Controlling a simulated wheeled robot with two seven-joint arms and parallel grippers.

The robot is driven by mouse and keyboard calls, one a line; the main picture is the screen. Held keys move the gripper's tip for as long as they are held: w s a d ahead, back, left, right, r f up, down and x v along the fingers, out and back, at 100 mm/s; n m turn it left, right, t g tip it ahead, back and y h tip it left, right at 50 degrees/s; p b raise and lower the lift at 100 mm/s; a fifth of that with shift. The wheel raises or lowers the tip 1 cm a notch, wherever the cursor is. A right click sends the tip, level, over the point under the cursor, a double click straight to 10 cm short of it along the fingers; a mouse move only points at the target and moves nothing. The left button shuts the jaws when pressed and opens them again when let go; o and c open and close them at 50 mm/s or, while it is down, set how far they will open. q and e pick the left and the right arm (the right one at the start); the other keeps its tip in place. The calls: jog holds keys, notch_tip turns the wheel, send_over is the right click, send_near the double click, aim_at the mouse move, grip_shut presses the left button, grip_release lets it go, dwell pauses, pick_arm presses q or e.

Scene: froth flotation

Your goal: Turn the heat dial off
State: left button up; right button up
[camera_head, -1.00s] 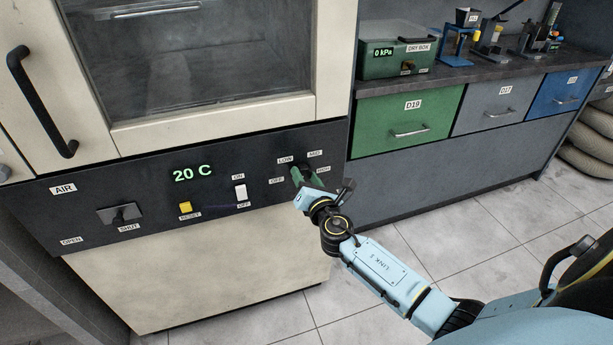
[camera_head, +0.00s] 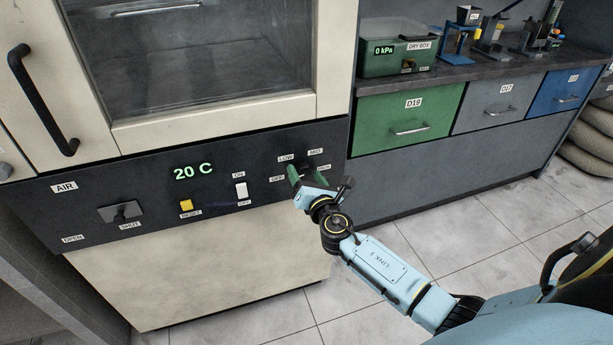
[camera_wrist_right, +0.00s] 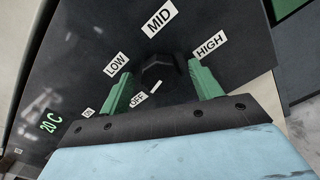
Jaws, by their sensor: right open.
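The heat dial is a black knob (camera_wrist_right: 158,72) on the dark panel, ringed by the labels OFF, LOW, MID and HIGH. In the wrist view a short white mark shows at its lower edge, close to the OFF label (camera_wrist_right: 138,100). My right gripper (camera_head: 307,174) is at the dial, with its green fingers apart. In the wrist view one finger is left of the knob and one right, with gaps between them and the knob. In the head view the gripper hides most of the dial. My left gripper is not in view.
Left along the panel (camera_head: 145,180) are a white ON/OFF switch (camera_head: 241,190), a yellow reset button (camera_head: 187,205), a green 20 C readout (camera_head: 193,171) and an AIR lever (camera_head: 121,212). A cabinet with a green D19 drawer (camera_head: 400,122) stands to the right. The floor in front is clear.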

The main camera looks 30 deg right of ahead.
jog(key=shift+s, duration=0.15)
jog(key=shift+s+a, duration=0.15)
jog(key=shift+s, duration=0.2)
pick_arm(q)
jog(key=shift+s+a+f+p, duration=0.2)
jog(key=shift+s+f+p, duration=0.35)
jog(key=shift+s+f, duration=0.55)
pick_arm(e)
jog(key=v, duration=1.2)
jog(key=shift+s, duration=0.25)
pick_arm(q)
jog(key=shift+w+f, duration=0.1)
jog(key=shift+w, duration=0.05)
